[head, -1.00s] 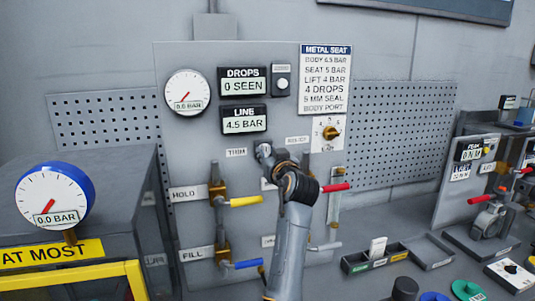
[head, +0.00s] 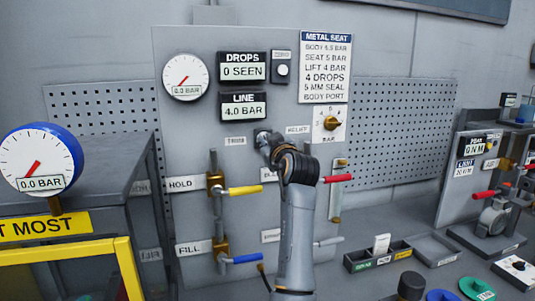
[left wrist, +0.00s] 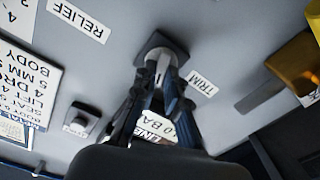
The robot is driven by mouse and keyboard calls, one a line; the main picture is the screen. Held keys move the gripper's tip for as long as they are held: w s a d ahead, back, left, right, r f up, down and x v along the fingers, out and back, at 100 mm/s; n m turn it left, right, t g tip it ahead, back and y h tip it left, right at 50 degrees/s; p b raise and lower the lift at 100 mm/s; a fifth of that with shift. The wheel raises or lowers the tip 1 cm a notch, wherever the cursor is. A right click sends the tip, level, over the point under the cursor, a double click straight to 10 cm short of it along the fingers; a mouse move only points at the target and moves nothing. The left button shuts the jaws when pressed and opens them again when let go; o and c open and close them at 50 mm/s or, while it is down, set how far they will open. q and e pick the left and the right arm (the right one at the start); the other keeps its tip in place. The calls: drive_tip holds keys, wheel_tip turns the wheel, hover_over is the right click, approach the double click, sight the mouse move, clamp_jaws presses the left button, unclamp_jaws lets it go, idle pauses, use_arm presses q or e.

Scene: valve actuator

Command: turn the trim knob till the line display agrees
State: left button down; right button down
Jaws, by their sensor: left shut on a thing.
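The line display (head: 243,106) on the grey panel reads 4.0 BAR. The TRIM label (head: 235,141) is below it, with my left gripper (head: 263,137) just to its right. In the left wrist view the trim knob (left wrist: 161,58) sits on a dark square base beside the TRIM label, and my left gripper's fingers (left wrist: 163,78) are closed around it. The knob is mostly hidden behind my gripper in the head view. The METAL SEAT chart (head: 326,72) lists body 6.5 bar, seat 5 bar and lift 4 bar. My right gripper is out of view.
The drops display (head: 242,67) reads 0 SEEN, beside a round dial (head: 186,75). The relief knob (head: 330,123) is right of my arm. Yellow (head: 245,190), blue (head: 246,258) and red (head: 338,178) valve handles stick out below. A blue-rimmed gauge (head: 40,160) stands at left.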

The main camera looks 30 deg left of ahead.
use_arm(q)
drive_tip(key=shift+n+b, duration=0.85)
drive_tip(key=shift+n, duration=0.05)
drive_tip(key=c, duration=1.6)
unclamp_jaws()
drive_tip(key=shift+o, duration=1.1)
drive_tip(key=shift+w+a+f, duration=0.1)
drive_tip(key=shift+a, duration=0.05)
